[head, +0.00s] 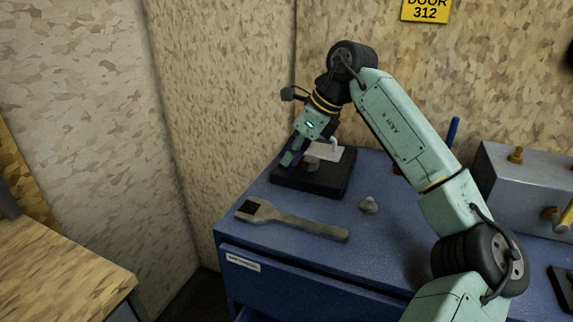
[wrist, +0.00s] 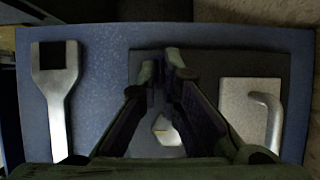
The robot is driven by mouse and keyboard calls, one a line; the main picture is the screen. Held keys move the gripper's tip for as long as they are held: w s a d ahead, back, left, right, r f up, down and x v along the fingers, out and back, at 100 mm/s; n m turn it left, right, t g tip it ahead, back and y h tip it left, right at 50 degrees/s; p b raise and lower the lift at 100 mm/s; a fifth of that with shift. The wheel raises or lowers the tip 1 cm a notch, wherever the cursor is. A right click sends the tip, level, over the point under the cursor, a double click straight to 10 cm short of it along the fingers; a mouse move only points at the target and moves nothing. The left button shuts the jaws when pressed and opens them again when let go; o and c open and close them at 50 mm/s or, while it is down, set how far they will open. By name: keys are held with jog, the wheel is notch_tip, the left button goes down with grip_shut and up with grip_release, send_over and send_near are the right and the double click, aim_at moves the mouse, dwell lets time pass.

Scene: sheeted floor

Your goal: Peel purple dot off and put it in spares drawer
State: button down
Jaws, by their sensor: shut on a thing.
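My gripper (head: 290,158) is low over a black plate (head: 325,185) on the blue cabinet top. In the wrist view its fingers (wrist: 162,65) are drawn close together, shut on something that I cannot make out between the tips. I see no purple dot in either view; the fingers may hide it. A small pale piece (wrist: 167,130) shows between the fingers, beyond them. A drawer front (head: 290,285) with a small white label (head: 240,258) is on the cabinet's front; the label is too small to read.
A pale block with a bent handle (head: 325,151) sits on the plate, right of the fingers in the wrist view (wrist: 236,110). A metal box (head: 510,185) stands right. Walls rise behind and left.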

aim_at(291, 168)
jog(key=shift+r, duration=0.15)
dwell(0.3)
jog(key=shift+r+p, duration=2)
jog(key=shift+r, duration=0.35)
jog(key=shift+r, duration=0.1)
notch_tip(291, 168, up, 4)
jog(key=p, duration=0.3)
